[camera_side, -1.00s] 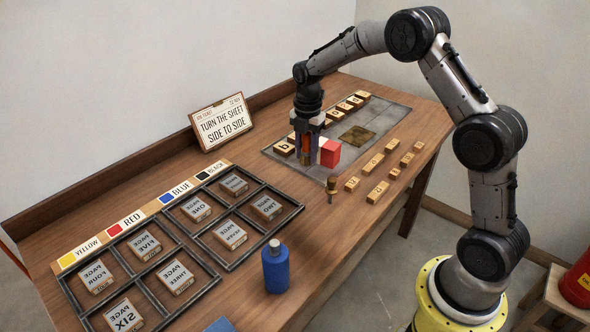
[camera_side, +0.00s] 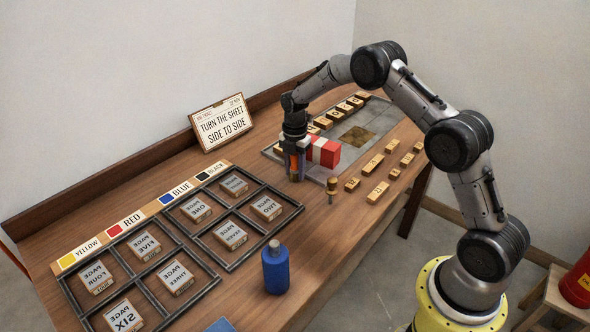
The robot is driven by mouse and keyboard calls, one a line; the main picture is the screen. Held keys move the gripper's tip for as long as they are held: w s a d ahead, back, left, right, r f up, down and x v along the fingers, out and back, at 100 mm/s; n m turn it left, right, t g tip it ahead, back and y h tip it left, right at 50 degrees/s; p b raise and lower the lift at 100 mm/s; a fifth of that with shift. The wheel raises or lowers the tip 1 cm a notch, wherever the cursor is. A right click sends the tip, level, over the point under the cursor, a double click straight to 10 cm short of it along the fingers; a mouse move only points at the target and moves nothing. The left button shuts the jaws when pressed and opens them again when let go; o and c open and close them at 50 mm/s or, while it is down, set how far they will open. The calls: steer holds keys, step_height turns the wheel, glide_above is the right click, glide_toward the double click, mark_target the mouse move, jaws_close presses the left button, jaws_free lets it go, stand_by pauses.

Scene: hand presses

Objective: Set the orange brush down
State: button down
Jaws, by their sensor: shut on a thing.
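My gripper (camera_side: 294,176) is shut on the orange brush (camera_side: 289,161), holding it upright low over the wooden table, beside the near-left edge of the grey metal plate. Only a thin strip of the orange brush shows between the dark fingers. I cannot tell whether its lower end touches the table. A red and white block (camera_side: 331,154) stands just right of my gripper.
Letter blocks (camera_side: 374,165) lie right of the plate (camera_side: 382,122), near a small wooden-handled tool (camera_side: 331,188). A blue bottle (camera_side: 276,270) stands in front. A divided frame (camera_side: 207,279) holds labelled blocks at left. A sign (camera_side: 221,123) stands behind.

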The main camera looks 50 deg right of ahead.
steer(key=shift+f, duration=0.1)
steer(key=shift+c, duration=2.4)
jaws_free()
step_height(320, 180, up, 12)
steer(key=shift+r, duration=0.25)
steer(key=s+a+r+m+t, duration=0.2)
steer(key=s+a+r+m, duration=0.25)
steer(key=s+r, duration=0.35)
steer(key=s+a+r+m+t, duration=0.1)
steer(key=s+a+r+m, duration=0.2)
steer(key=s+r+m, duration=0.35)
steer(key=s+a+f+m+t, duration=0.1)
steer(key=s+m, duration=0.3)
steer(key=s, duration=0.6)
steer(key=s+a+m+t, duration=0.1)
steer(key=s+a+m, duration=0.2)
steer(key=s, duration=0.8)
steer(key=shift+f+m+t, duration=0.3)
steer(key=shift+f+m, duration=0.05)
steer(key=shift+m, duration=0.55)
